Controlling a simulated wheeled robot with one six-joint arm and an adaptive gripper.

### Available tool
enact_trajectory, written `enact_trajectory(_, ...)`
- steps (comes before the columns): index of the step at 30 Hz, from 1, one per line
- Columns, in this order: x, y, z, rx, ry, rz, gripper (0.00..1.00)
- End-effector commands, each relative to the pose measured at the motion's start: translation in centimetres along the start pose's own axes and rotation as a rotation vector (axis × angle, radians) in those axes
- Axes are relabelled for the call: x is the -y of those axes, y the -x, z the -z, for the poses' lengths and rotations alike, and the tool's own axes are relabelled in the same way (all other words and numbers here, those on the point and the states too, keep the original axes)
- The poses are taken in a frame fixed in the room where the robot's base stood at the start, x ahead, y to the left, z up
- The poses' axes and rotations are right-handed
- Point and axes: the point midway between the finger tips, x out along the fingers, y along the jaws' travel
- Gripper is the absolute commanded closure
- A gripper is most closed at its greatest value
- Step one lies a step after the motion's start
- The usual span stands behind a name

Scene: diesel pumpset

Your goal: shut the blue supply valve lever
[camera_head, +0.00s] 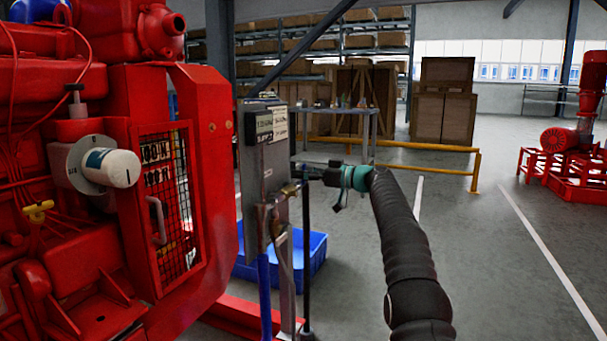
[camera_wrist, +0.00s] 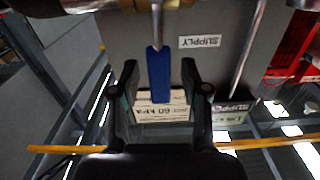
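The blue supply valve lever (camera_wrist: 159,75) shows in the wrist view, extending from a metal stem at the top of the picture. A SUPPLY label (camera_wrist: 200,41) is beside it on the grey panel. My gripper (camera_wrist: 160,68) is open, with one finger on each side of the lever and a visible gap on both sides. In the head view my gripper (camera_head: 312,172) is at the front of the grey panel (camera_head: 268,150), close to brass fittings (camera_head: 289,189). I cannot make out the blue lever in the head view.
The red diesel engine (camera_head: 220,190) stands close on the left. A blue tray (camera_head: 314,258) lies on the floor behind the panel's post. A yellow rail (camera_head: 430,147) and wooden crates (camera_head: 443,110) are farther back.

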Motion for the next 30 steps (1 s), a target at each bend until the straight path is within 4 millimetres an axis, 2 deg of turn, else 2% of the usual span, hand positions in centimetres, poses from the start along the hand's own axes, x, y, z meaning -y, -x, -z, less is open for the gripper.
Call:
enact_trajectory(5, -0.1, 0.3, 0.1, 0.000, 0.001, -0.001, 0.54)
enact_trajectory(11, -0.1, 2.0, 0.2, -0.001, 0.000, -0.003, 0.54)
enact_trajectory(14, 0.0, 3.4, 0.2, 0.000, 0.000, -0.004, 0.54)
enact_trajectory(18, -0.1, 6.4, 0.1, -0.001, -0.002, -0.004, 0.54)
enact_trajectory(24, -0.1, 9.9, 0.0, 0.000, -0.001, -0.003, 0.54)
enact_trajectory(30, -0.1, 11.7, -0.1, 0.000, -0.001, -0.002, 0.54)
